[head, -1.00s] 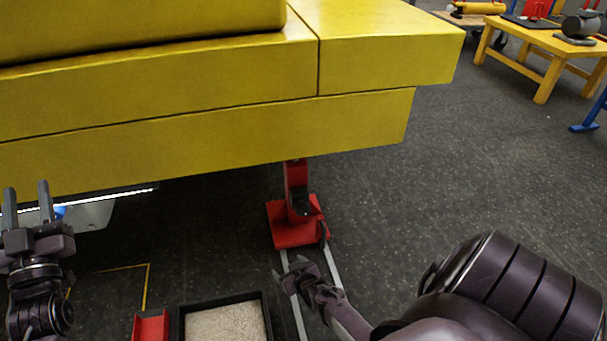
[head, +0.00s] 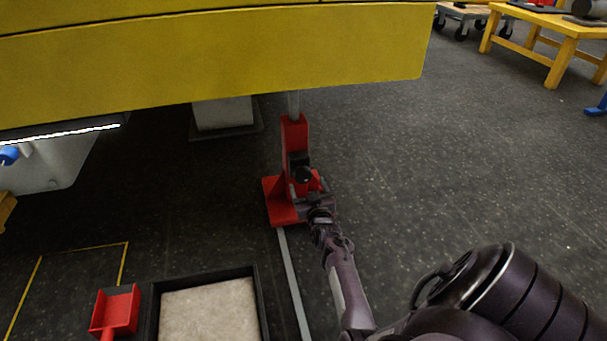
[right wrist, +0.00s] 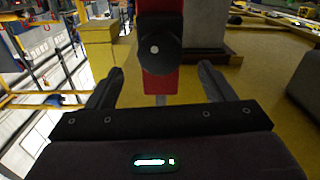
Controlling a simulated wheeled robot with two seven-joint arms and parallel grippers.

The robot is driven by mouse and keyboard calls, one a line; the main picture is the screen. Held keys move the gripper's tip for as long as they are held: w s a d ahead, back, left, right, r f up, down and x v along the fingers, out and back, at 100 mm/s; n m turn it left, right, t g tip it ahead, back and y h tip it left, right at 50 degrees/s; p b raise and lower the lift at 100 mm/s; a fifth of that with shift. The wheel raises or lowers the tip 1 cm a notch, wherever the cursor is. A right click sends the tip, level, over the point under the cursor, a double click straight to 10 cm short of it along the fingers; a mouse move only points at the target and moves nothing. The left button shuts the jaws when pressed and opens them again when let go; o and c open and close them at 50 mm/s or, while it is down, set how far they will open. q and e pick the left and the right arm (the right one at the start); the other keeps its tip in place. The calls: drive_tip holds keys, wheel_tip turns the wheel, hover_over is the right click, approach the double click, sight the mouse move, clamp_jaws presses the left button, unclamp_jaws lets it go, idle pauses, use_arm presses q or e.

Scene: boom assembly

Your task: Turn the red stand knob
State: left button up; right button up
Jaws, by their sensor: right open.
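The red stand (head: 294,140) is upright on the floor under the yellow boom (head: 220,55), with a red foot plate and a metal post on top. Its knob (head: 303,174) looks black and faces my side. In the right wrist view the round black knob (right wrist: 157,48) with a pale centre dot sits ahead, in front of the red post. My right gripper (head: 315,191) is at the stand, just below the knob. It is open, with one finger on each side of the knob's line (right wrist: 161,72), and holds nothing. My left gripper is out of view.
A black-rimmed tray (head: 256,300) of pale granules and a red scoop (head: 116,310) are at the lower left. A flat metal strip (head: 291,285) lies on the floor below the stand. The floor to the right is clear up to a yellow table (head: 550,45).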

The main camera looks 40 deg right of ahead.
sight(304, 177)
drive_tip(key=b+x, duration=0.1)
drive_tip(key=x, duration=0.2)
drive_tip(key=b+x, duration=0.1)
drive_tip(key=shift+w+d+f+b, duration=0.1)
drive_tip(key=shift+w+f+b, duration=0.1)
drive_tip(key=shift+f+b, duration=0.1)
drive_tip(key=shift+w+d+r+b, duration=0.2)
drive_tip(key=shift+w+d+b, duration=0.15)
drive_tip(key=shift+w, duration=0.3)
drive_tip(key=c, duration=1)
drive_tip(key=shift+r+m, duration=0.1)
drive_tip(key=shift+m, duration=0.2)
